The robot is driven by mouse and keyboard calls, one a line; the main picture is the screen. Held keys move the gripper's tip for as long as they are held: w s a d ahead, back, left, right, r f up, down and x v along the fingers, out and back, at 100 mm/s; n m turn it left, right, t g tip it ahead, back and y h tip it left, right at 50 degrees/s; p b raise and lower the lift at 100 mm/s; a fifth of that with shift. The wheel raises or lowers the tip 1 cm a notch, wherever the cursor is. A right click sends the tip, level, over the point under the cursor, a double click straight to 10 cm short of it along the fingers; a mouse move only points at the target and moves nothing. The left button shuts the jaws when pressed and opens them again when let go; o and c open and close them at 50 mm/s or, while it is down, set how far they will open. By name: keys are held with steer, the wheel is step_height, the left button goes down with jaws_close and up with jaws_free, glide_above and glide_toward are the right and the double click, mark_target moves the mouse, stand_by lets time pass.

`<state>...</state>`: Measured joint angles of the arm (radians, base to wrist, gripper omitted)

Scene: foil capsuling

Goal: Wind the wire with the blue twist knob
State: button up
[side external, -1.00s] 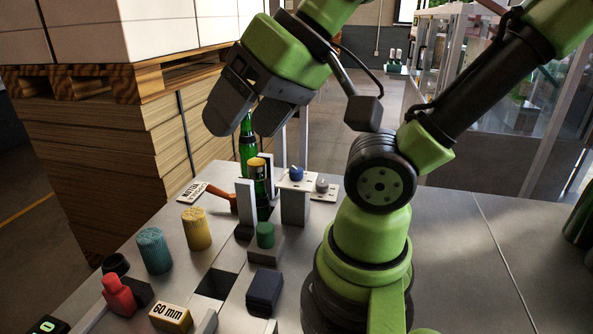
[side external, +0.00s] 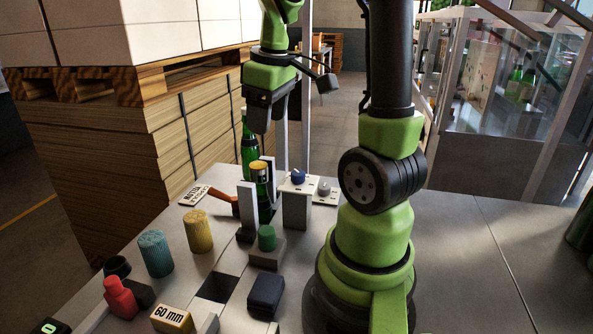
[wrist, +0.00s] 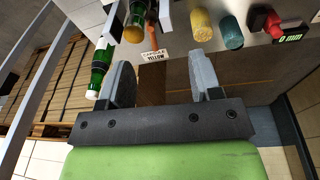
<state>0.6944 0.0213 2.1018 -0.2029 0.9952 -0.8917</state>
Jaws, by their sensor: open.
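The blue twist knob (side external: 298,176) sits on a white plate on top of a grey post (side external: 296,210), right of the bottles. A grey knob (side external: 323,188) stands just right of it on a lower plate. I cannot make out any wire. My gripper (side external: 263,124) hangs above the far end of the table, up and left of the blue knob and apart from it. In the wrist view my gripper (wrist: 163,80) is open with nothing between its fingers. The blue knob does not show in the wrist view.
A green bottle (side external: 249,150) stands below my gripper, close behind a yellow-topped bottle (side external: 259,178) between upright plates. Yellow (side external: 197,230) and teal (side external: 155,252) ribbed cylinders, a red piece (side external: 120,297) and a "60 mm" block (side external: 171,318) stand at the front left. The right tabletop (side external: 470,260) is clear.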

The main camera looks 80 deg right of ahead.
steer(key=n+g, duration=0.1)
steer(key=g, duration=0.1)
glide_toward(296, 171)
steer(key=shift+s+d+y, duration=0.15)
steer(key=shift+d+y, duration=0.15)
steer(key=shift+y, duration=0.1)
step_height(296, 171, down, 10)
steer(key=shift+r, duration=0.1)
steer(key=c, duration=0.9)
